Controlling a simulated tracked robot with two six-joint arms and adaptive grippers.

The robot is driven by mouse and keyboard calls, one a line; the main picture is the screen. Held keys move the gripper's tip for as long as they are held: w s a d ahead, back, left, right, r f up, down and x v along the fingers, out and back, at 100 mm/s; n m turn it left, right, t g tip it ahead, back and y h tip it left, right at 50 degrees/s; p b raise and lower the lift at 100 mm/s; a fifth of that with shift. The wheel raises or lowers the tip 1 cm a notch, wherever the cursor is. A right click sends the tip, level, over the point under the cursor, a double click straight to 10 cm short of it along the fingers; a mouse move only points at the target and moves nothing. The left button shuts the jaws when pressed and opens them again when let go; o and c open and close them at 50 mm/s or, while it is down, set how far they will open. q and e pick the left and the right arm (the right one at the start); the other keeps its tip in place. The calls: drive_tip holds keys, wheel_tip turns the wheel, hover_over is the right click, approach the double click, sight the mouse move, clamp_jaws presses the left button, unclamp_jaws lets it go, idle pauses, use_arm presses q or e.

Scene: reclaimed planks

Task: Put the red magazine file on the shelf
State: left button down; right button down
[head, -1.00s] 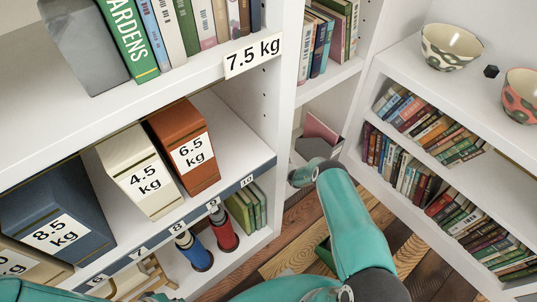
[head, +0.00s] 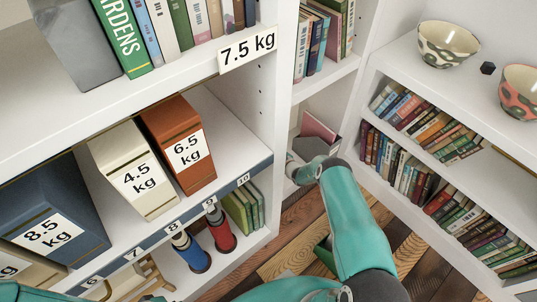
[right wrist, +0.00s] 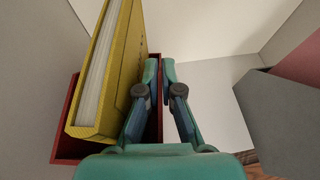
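The red magazine file (right wrist: 67,150) shows in the right wrist view, standing at the left with a yellow book (right wrist: 110,75) in it. My right gripper (right wrist: 159,68) is there with its fingertips close together on the file's right wall, whose red edge shows between them. In the head view my right arm reaches into the low corner compartment of the white shelf (head: 268,140). Its gripper and the red file are hidden there behind the shelf upright. My left gripper is out of view; only bits of my left arm show at the bottom left.
A grey file (head: 326,148) with a pink insert (head: 318,125) stands in the corner compartment; it also shows close at the right in the wrist view (right wrist: 285,120). Rust (head: 180,140), cream (head: 133,168) and blue (head: 50,210) weight-labelled files fill the left shelf. Bowls (head: 447,45) top the right bookcase.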

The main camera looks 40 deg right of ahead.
drive_tip(key=shift+s+d, duration=0.15)
drive_tip(key=shift+d, duration=0.1)
drive_tip(key=c, duration=1.2)
unclamp_jaws()
drive_tip(key=shift+c, duration=0.2)
drive_tip(key=v, duration=1.2)
drive_tip(key=shift+f, duration=0.15)
